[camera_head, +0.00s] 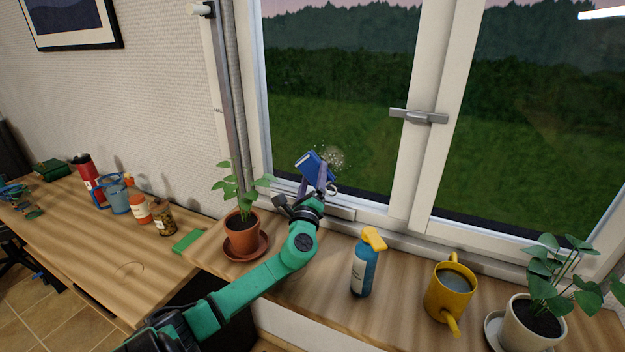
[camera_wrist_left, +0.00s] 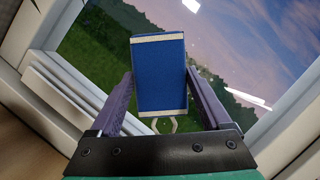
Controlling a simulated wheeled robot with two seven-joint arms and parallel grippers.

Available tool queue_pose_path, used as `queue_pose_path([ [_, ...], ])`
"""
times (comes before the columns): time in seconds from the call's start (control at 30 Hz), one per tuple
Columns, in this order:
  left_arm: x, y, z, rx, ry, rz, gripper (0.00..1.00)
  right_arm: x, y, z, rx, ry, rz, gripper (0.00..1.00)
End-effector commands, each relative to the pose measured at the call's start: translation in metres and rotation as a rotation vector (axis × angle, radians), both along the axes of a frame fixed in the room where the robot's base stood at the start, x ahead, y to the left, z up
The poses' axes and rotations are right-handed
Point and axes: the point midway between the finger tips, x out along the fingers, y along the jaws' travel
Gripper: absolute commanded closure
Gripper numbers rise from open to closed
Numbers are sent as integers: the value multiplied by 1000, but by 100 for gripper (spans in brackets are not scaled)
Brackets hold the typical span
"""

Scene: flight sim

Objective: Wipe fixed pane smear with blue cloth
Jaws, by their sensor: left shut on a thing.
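My left gripper (camera_head: 323,182) is shut on the blue cloth (camera_head: 312,164), a folded block with pale edges. It holds the cloth up in front of the left window pane (camera_head: 330,100). A pale speckled smear (camera_head: 334,157) shows on that pane, just to the right of the cloth. I cannot tell whether the cloth touches the glass. In the left wrist view the cloth (camera_wrist_left: 159,75) stands upright between the two purple fingers (camera_wrist_left: 160,95). My right gripper is not in view.
The window handle (camera_head: 418,116) juts out right of the smear. A desk (camera_head: 100,255) with several items is at left.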

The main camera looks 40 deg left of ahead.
Motion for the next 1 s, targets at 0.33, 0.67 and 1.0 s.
queue_pose_path([
  [0.33, 2, 1, -1, 0, -1, 1, 63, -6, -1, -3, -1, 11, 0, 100],
  [0.67, 8, 3, -1, -1, -1, 0, 63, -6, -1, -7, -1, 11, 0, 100],
  [1.0, 15, 5, -1, 1, 0, 1, 63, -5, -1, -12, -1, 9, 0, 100],
])
